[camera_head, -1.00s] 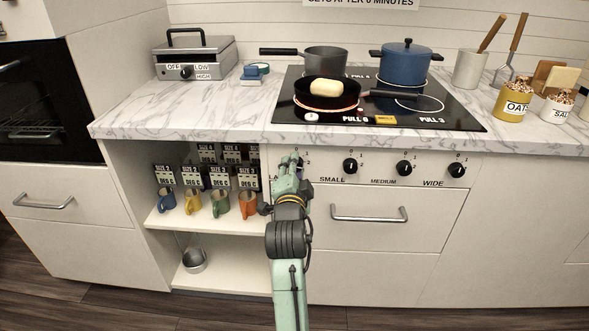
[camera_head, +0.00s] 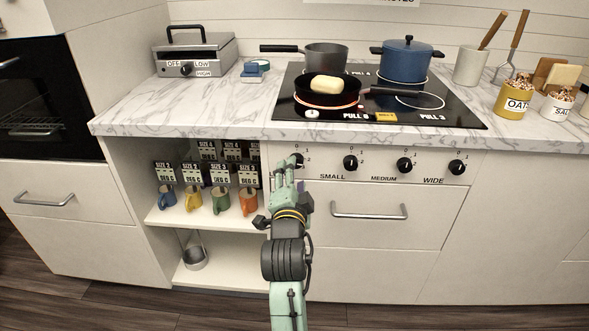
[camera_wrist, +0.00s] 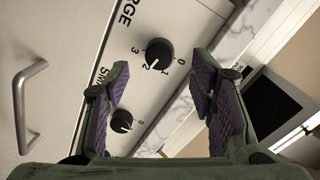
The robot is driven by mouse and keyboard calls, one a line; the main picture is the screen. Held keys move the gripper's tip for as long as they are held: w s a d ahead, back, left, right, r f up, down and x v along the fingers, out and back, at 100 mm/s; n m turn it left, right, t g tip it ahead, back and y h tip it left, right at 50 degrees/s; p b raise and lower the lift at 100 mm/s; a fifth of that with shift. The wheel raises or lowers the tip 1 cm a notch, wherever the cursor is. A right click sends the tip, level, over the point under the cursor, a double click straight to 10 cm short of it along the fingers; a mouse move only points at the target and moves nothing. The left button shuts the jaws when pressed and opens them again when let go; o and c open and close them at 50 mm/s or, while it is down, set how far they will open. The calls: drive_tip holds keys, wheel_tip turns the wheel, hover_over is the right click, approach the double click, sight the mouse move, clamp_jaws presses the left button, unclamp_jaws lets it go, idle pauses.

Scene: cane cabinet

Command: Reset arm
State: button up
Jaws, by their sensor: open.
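My gripper (camera_head: 287,172) is in front of the stove's control panel, at its left end, near the leftmost black knob (camera_head: 296,160). In the wrist view my gripper (camera_wrist: 165,95) has its two purple-padded fingers spread wide with nothing between them. A black knob (camera_wrist: 159,54) with a number scale shows beyond the fingers, apart from them. A second knob (camera_wrist: 121,121) marked SMALL shows beside the left finger, partly hidden by it.
A drawer handle (camera_head: 369,214) sticks out right of my arm. Open shelves with several coloured mugs (camera_head: 193,199) are to the left. A pan (camera_head: 326,94) with a yellowish block stands on a glowing burner. The marble counter (camera_head: 180,108) overhangs the shelves.

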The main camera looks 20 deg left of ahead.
drive_tip(key=shift+v, duration=1.1)
